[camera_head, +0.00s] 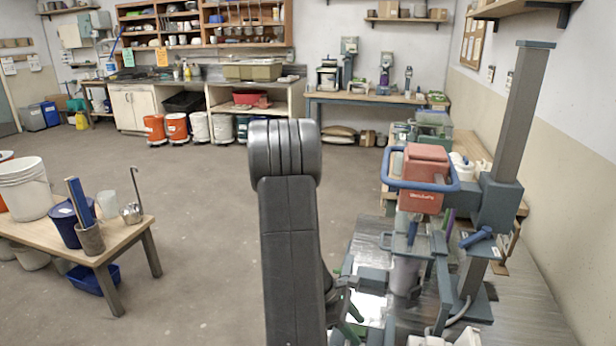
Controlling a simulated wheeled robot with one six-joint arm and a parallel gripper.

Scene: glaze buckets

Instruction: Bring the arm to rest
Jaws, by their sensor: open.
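My dark grey arm (290,235) rises from the bottom edge in the middle of the view, with its thick rounded elbow at the top. My gripper (350,298) shows only in part, beside the arm's lower right side, and the arm hides the rest. Its jaws are open, and I see nothing held between them. It is in front of the grey mixer stand, and I cannot tell how far apart they are.
A mixer stand (492,205) with a red motor head (424,175) and blue handle stands close on the right. A wooden table (130,240) at left bears a white bucket (25,188), blue bucket (70,222) and ladle (132,212). Open floor (205,225) lies between.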

